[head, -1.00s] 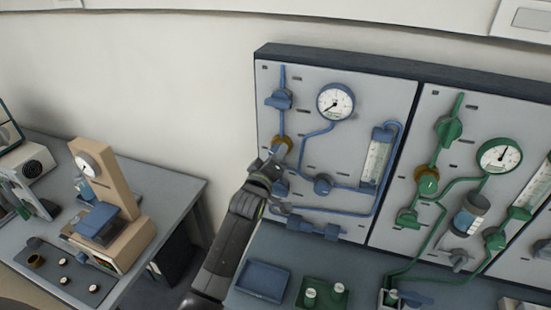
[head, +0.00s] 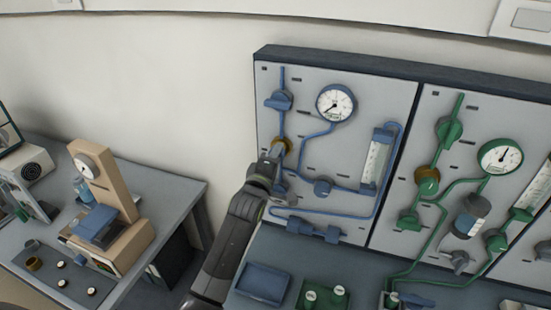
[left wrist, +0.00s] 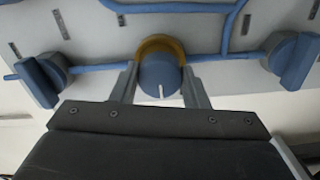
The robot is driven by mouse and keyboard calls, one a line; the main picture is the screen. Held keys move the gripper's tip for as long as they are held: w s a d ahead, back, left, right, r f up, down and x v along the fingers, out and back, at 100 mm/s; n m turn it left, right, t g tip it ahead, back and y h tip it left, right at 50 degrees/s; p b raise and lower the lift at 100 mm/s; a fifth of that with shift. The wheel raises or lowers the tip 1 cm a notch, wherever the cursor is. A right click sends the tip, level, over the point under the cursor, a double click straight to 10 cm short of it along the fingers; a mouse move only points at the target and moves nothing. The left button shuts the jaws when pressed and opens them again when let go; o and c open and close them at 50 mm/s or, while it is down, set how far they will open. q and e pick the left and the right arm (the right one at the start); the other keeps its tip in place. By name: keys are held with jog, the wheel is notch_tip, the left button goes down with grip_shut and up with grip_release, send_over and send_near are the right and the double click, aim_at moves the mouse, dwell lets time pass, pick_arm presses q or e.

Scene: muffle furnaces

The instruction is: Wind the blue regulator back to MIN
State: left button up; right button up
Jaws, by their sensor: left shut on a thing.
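The blue regulator knob (left wrist: 158,78), with a white pointer line and a brass-coloured collar (left wrist: 160,45) behind it, sits on the blue pipe of the panel. In the left wrist view it is between the two fingers of my left gripper (left wrist: 159,88), which is shut on it. The white line points toward the bottom of that picture. In the head view my left gripper (head: 272,160) covers most of the knob, and the brass collar (head: 284,142) shows above it. No MIN marking is readable. The blue gauge (head: 336,103) has its needle toward the lower left. My right gripper is not in view.
Blue valve handles (head: 279,100) and (left wrist: 40,80) flank the regulator along its pipe. A green-piped panel (head: 465,180) stands to the right. A blue tray (head: 263,282) and a green tray (head: 323,294) lie on the bench below. A side table (head: 170,190) is at left.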

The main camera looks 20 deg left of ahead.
pick_arm(q)
jog(key=o, duration=1)
jog(key=s+b, duration=0.1)
jog(key=s, duration=0.4)
jog(key=s+b, duration=0.2)
jog(key=s, duration=0.4)
jog(key=s+b, duration=0.1)
jog(key=s, duration=0.5)
jog(key=shift+s+a, duration=0.2)
jog(key=shift+a, duration=0.1)
jog(key=shift+f, duration=0.1)
